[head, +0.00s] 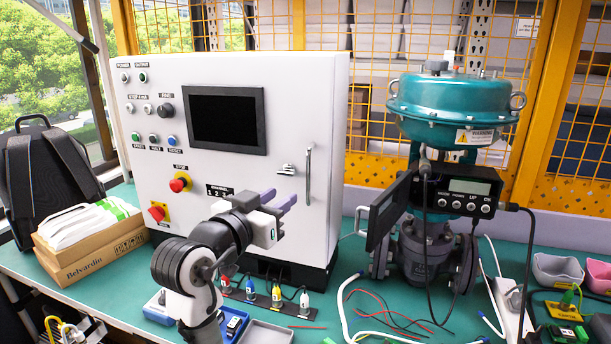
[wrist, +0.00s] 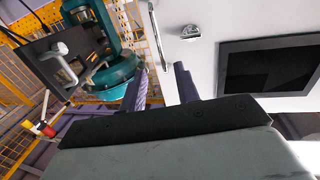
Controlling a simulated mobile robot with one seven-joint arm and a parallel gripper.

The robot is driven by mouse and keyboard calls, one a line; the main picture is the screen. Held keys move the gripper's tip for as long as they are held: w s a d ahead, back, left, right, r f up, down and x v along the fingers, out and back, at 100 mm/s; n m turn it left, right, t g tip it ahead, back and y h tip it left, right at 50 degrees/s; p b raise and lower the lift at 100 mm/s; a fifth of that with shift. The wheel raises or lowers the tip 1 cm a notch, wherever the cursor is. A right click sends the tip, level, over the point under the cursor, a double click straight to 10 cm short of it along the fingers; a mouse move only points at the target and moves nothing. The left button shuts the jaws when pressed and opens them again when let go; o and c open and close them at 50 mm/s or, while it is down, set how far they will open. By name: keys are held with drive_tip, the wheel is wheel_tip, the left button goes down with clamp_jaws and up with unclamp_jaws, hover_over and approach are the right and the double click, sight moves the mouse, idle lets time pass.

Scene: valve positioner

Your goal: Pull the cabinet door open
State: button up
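The white cabinet (head: 232,215) stands on the green bench in the head view. Its front door looks shut. A slim vertical bar handle (head: 308,175) is near the door's right edge, with a small latch (head: 286,169) to its left. My gripper (head: 283,195) is in front of the door's lower right part, near the handle, with its fingers apart and nothing between them. In the wrist view, the handle (wrist: 155,45) lies ahead of and between the open fingers (wrist: 160,70), apart from them. The latch (wrist: 190,32) shows to its right.
A teal valve actuator (head: 450,97) with a positioner box (head: 467,193) stands right of the cabinet; a dark open cover (head: 388,210) juts toward it. A cardboard box (head: 92,250) and backpack (head: 48,180) are at left.

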sight(307, 177)
drive_tip(key=p+x, duration=0.2)
drive_tip(key=x, duration=0.7)
drive_tip(key=shift+w+d, duration=0.2)
drive_tip(key=shift+w, duration=0.1)
drive_tip(key=shift+c, duration=0.3)
clamp_jaws()
